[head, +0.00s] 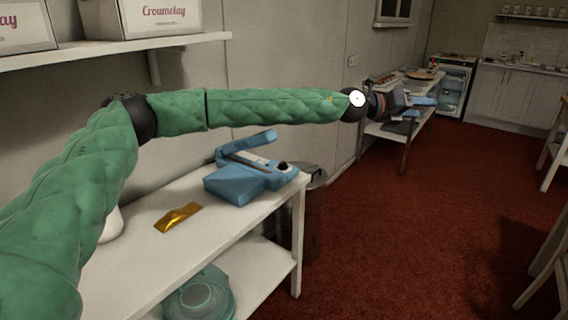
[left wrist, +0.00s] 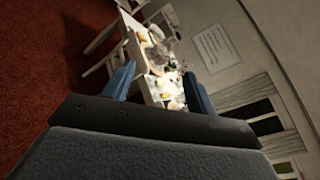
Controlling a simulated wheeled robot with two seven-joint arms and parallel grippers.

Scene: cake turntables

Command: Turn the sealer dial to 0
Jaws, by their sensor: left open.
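The blue sealer (head: 248,177) sits near the right end of the white table, its long lever raised. A small black dial (head: 283,165) shows on its right end; its setting is too small to read. My left arm, in a green sleeve, stretches across the head view above and behind the sealer. My left gripper (head: 422,101) is far to the right of the sealer, well away from it, with nothing seen in it. In the left wrist view its two blue fingers (left wrist: 160,88) stand wide apart. The right gripper is in neither view.
A gold packet (head: 178,217) lies on the white table (head: 230,222) left of the sealer. A bin (head: 312,190) stands by the table's right end. A lower shelf holds a clear green container (head: 200,296). A wall shelf (head: 120,46) bears boxes. Open red carpet lies to the right.

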